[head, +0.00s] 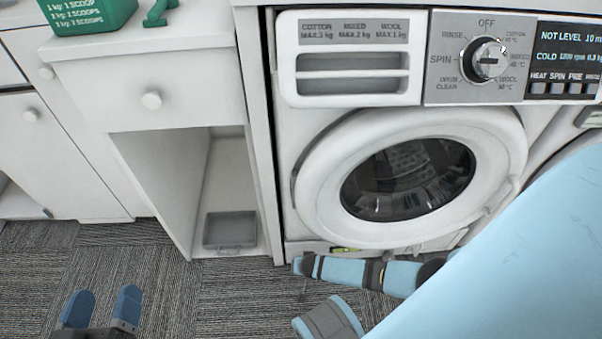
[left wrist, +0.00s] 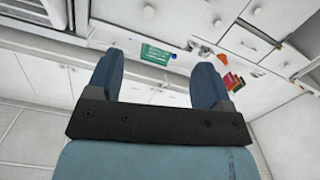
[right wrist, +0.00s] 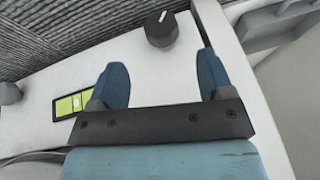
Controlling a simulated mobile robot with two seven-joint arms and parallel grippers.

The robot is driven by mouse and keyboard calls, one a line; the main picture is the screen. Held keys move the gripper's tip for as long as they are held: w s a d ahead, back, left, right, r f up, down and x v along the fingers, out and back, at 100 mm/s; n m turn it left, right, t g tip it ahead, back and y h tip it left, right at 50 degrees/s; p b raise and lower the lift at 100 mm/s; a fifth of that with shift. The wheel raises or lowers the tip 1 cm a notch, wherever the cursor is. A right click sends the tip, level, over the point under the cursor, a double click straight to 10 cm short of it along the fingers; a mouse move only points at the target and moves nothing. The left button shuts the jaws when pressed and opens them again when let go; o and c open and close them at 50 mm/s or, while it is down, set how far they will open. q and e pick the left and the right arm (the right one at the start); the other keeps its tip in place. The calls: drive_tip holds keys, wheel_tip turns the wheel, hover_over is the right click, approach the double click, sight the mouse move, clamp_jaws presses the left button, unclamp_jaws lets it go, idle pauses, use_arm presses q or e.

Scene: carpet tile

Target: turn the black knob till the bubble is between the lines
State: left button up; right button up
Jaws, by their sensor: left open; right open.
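The black knob (right wrist: 161,29), round with a white pointer line, shows in the right wrist view just beyond my right gripper's fingertips. My right gripper (right wrist: 165,75) is open and empty, with its fingers apart from the knob. The yellow-green level vial (right wrist: 75,104) sits in a dark frame left of the gripper. A pale spot shows near its middle, too small to place against the lines. The vial also shows as a sliver in the head view (head: 346,249); the knob does not show there. My left gripper (head: 103,300) is open and empty above the carpet at lower left.
The washing machine (head: 290,190) stands beside a white cabinet (head: 150,180). Its display (head: 567,60) reads "NOT LEVEL". A grey tray (head: 230,230) sits in the cabinet's open bay. A second, grey knob (right wrist: 8,93) shows at the right wrist view's left edge. Carpet at left is clear.

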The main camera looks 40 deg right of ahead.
drive_tip(key=b+x, duration=0.5)
drive_tip(key=x, duration=0.3)
drive_tip(key=shift+f, duration=0.2)
use_arm(q)
drive_tip(key=shift+w+a+f+m+t+h+b, duration=0.15)
drive_tip(key=shift+w+a+f+m+t, duration=0.1)
drive_tip(key=shift+w+m, duration=0.3)
drive_tip(key=shift+w+a+f+m+t+h+b, duration=0.1)
drive_tip(key=shift+w+a+f+m+t+b, duration=0.2)
drive_tip(key=shift+m, duration=0.5)
drive_tip(key=shift+w+a+f+m+t+h+b, duration=0.15)
drive_tip(key=shift+w+a+m, duration=0.1)
drive_tip(key=shift+w+m, duration=0.35)
use_arm(e)
drive_tip(key=shift+w+d+f, duration=0.1)
drive_tip(key=shift+w+f, duration=0.25)
drive_tip(key=shift+f, duration=0.1)
use_arm(q)
drive_tip(key=shift+s, duration=0.1)
use_arm(e)
drive_tip(key=c, duration=0.9)
